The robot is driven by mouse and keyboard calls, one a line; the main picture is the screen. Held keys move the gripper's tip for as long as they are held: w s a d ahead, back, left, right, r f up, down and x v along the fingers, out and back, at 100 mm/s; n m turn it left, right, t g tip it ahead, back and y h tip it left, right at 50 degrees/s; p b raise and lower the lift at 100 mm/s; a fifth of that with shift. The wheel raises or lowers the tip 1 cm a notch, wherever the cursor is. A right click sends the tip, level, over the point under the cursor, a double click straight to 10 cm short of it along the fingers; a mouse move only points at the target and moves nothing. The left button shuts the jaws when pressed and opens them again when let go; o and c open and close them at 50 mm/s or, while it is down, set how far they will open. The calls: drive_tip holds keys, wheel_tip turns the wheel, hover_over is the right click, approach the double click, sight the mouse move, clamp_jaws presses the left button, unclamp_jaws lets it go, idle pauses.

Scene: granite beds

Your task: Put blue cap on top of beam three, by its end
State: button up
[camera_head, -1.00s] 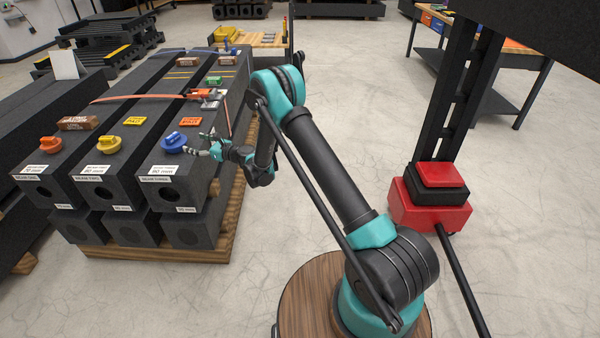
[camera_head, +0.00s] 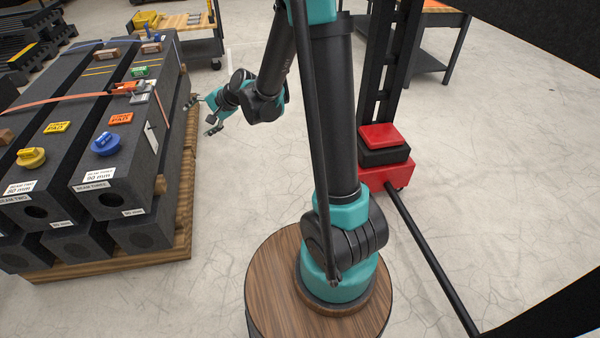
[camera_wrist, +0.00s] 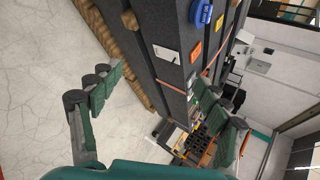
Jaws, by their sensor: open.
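The blue cap (camera_head: 106,144) sits on top of beam three (camera_head: 118,170), near its front end, behind a white label. It also shows at the top of the wrist view (camera_wrist: 201,13). My gripper (camera_head: 201,116) is open and empty, off to the right of the beam stack and apart from the cap. In the wrist view the fingers of my gripper (camera_wrist: 160,95) stand wide apart, with the side of beam three (camera_wrist: 165,45) beyond them.
A yellow cap (camera_head: 31,157) sits on beam two. The stack rests on a wooden pallet (camera_head: 110,265). A red and black box (camera_head: 385,160) stands at right. Open floor lies between.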

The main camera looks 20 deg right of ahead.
drive_tip(key=s+d+f+n+g+h, duration=0.1)
drive_tip(key=s+d+f+n+h, duration=0.2)
drive_tip(key=s+d, duration=1)
drive_tip(key=s+d+f+n+g+h, duration=0.1)
drive_tip(key=s+d+f+n+h, duration=0.2)
drive_tip(key=s+d, duration=0.9)
drive_tip(key=s+n+h, duration=0.2)
drive_tip(key=shift+d+f+h, duration=0.15)
drive_tip(key=shift+d+h, duration=0.15)
drive_tip(key=shift+d, duration=0.1)
